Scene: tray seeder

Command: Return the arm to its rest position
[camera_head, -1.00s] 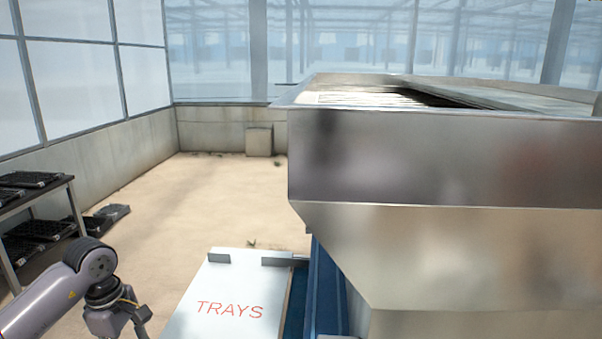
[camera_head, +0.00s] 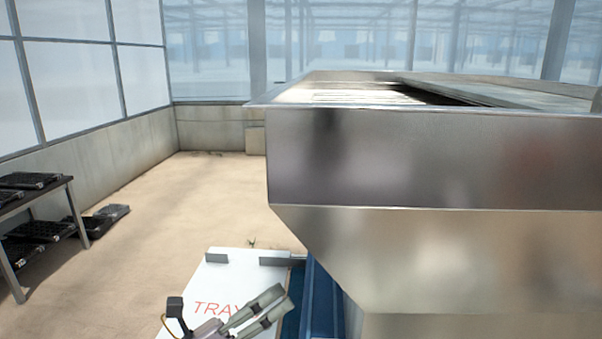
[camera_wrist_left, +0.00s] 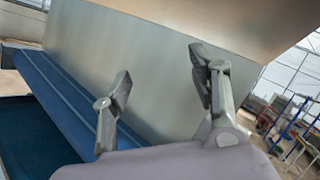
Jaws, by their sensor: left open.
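My left gripper (camera_head: 270,308) is low in the head view, in front of the white plate lettered "TRAYS" (camera_head: 218,275), and covers part of the letters. Its two grey fingers point up and right, towards the steel hopper. In the left wrist view the left gripper (camera_wrist_left: 165,92) has its fingers spread wide, with nothing between them. The steel hopper wall (camera_wrist_left: 125,60) lies behind the fingers; I cannot tell how far off it is. My right gripper is not in view.
The large steel hopper (camera_head: 400,160) fills the right side. A blue rail (camera_head: 322,300) runs beneath it, next to the white plate. A dark rack with black trays (camera_head: 38,230) stands at the left. The floor (camera_head: 190,200) between is mostly clear.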

